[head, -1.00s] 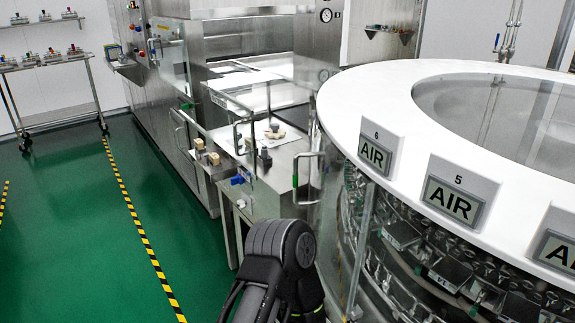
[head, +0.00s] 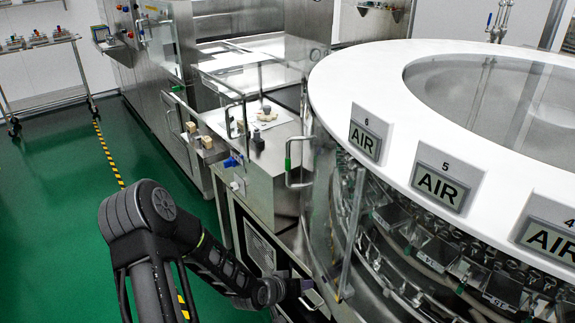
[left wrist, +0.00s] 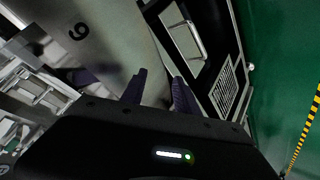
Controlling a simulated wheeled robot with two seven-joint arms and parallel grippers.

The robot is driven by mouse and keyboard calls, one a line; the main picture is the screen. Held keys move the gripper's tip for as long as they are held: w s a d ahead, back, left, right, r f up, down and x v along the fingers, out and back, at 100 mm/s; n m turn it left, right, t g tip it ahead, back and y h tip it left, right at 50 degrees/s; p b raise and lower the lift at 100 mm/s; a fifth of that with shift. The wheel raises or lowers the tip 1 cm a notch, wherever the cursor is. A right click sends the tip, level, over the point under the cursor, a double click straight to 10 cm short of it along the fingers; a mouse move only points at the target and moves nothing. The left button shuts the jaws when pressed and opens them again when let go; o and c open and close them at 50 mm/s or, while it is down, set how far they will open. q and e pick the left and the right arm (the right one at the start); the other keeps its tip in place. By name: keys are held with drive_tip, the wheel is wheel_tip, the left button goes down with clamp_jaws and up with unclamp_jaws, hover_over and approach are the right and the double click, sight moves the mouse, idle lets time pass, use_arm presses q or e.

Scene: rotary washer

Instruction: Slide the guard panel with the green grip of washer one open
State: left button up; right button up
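The green grip (head: 288,164) is a small green piece on an upright silver handle, left of the round washer (head: 345,75). The handle is on a clear guard panel (head: 322,190); the panel's exact edges are hard to make out. My left gripper (head: 305,286) is low in the head view, well below the green grip and beside the washer's lower side. In the left wrist view its two dark purple fingers (left wrist: 158,84) are apart with nothing between them. The green grip does not show in that view. My right gripper is not in view.
A steel cabinet with a vent (head: 258,250) stands below the handle; a low silver cabinet handle (left wrist: 183,38) is ahead of my left fingers. A clear upright pane (head: 352,235) stands at the washer's front. Green floor (head: 60,220) at left is open.

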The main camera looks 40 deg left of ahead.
use_arm(q)
drive_tip(key=w+a+r+t+y, duration=0.2)
drive_tip(key=w+a+r, duration=0.1)
drive_tip(key=a+r, duration=0.6)
drive_tip(key=m+t+h, duration=0.3)
drive_tip(key=m+t, duration=0.3)
drive_tip(key=m, duration=0.1)
approach(286, 162)
drive_tip(key=w, duration=0.3)
drive_tip(key=shift+d+p, duration=0.2)
drive_tip(key=shift+p, duration=0.15)
drive_tip(key=w, duration=0.4)
drive_tip(key=w+p, duration=0.1)
drive_tip(key=w, duration=0.3)
drive_tip(key=shift+d+f, duration=0.1)
drive_tip(key=shift+d, duration=0.15)
drive_tip(key=shift+s, duration=0.1)
drive_tip(key=shift+c, duration=0.5)
clamp_jaws()
